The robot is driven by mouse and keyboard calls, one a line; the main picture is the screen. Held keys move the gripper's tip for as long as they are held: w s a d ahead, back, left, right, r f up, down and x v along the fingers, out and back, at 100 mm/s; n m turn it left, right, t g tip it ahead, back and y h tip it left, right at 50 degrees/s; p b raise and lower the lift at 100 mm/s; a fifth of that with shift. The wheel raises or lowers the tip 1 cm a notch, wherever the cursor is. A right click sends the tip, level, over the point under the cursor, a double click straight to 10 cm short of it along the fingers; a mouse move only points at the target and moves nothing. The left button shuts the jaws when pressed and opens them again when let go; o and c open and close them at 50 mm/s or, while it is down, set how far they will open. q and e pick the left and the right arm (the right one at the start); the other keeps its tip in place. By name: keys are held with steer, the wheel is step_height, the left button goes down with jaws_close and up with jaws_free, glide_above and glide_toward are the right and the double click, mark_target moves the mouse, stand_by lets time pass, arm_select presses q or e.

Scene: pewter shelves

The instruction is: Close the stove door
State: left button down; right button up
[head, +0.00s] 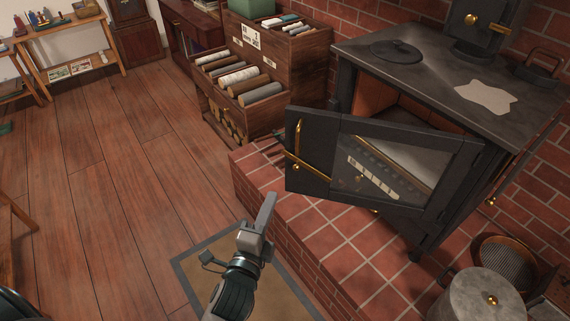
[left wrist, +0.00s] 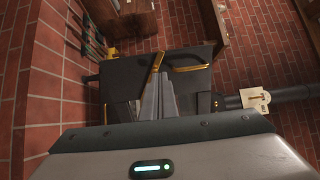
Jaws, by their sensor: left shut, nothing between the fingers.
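The black stove (head: 400,80) stands on a raised brick hearth at the right of the head view. Its door (head: 459,173) is swung open toward me, with a glass pane (head: 400,160) and a brass handle (head: 296,145) at its free left edge. The hinge side is at the right. My left gripper (head: 269,205) is shut and empty, below and left of the door, apart from it in the head view. In the left wrist view its fingers (left wrist: 160,97) point toward a dark panel with brass bars (left wrist: 190,68), seemingly the door. My right gripper is out of view.
The hearth (head: 340,235) rises from the wooden floor. A drawer cabinet (head: 245,90) with rolled papers stands left of the stove. A lidded metal pot (head: 475,295) and a basket-like pan (head: 505,258) sit at the lower right. The wooden floor (head: 110,190) at left is clear.

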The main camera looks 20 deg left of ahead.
mark_target(289, 155)
arm_select(q)
steer(key=shift+w, duration=0.15)
